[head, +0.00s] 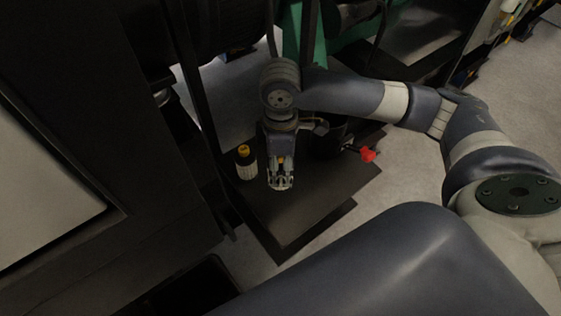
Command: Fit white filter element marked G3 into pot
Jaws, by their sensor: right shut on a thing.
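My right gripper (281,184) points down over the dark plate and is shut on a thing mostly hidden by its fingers. Only pale and orange-yellow bits of it show, so it looks like a white filter element, but no G3 mark can be read. A pale cylinder with a yellow top (245,163) stands upright on the plate, just left of the gripper and apart from it. A black round body (328,142), perhaps the pot, is partly hidden behind my right wrist. My left gripper is not in view.
The dark plate (310,205) has bare room in front and to the right. A red handle (367,154) sticks out at its right. A black frame and cabinet (120,140) close off the left. A green machine part (345,55) rises behind. Grey floor shows at the right.

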